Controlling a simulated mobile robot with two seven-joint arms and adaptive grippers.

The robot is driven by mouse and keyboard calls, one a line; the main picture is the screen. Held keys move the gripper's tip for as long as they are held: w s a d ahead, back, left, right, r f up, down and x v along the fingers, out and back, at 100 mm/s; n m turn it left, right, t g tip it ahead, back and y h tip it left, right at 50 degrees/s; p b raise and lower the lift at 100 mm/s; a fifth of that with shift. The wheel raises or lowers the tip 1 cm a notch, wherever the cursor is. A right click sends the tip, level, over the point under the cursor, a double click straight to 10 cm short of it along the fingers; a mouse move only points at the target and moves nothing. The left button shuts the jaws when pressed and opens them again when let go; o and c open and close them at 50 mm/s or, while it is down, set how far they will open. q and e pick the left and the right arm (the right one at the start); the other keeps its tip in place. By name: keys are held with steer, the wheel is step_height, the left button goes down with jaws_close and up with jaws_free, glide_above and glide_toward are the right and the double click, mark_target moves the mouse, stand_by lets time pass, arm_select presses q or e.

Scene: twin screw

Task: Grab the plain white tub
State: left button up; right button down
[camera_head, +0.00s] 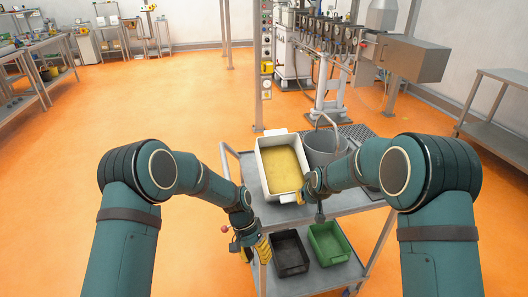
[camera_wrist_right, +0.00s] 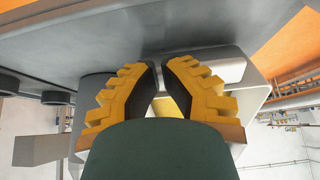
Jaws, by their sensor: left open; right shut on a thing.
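The white tub (camera_head: 264,150) is a rectangular open box with yellow material inside, on the left of the cart's top shelf. My right gripper (camera_head: 303,197) is at its near right corner, shut on the tub's near edge. The right wrist view shows the yellow fingers (camera_wrist_right: 163,95) closing around a pale part of the tub (camera_wrist_right: 225,65); the exact contact is partly hidden. My left gripper (camera_head: 256,251) is open and empty, low beside the cart's left front, below the top shelf and apart from the tub.
A grey metal bucket (camera_head: 321,147) with a raised handle stands right of the tub. The cart (camera_head: 345,201) has a lower shelf with a black crate (camera_head: 290,254) and a green crate (camera_head: 328,243). A machine (camera_head: 345,60) stands behind. Orange floor is clear at left.

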arm_select(q)
steer(key=w+r+m+g, duration=0.1)
steer(key=w+r+m, duration=0.1)
steer(key=w+r, duration=0.45)
arm_select(e)
steer(key=shift+f, duration=0.2)
arm_select(q)
steer(key=n+t+y, duration=0.5)
steer(key=n+t, duration=0.4)
glide_toward(261, 170)
steer(key=shift+w+r, duration=0.15)
steer(key=shift+r, duration=0.6)
steer(key=x, duration=1.2)
steer(key=shift+f, duration=0.15)
jaws_close()
arm_select(e)
steer(key=shift+s, duration=0.1)
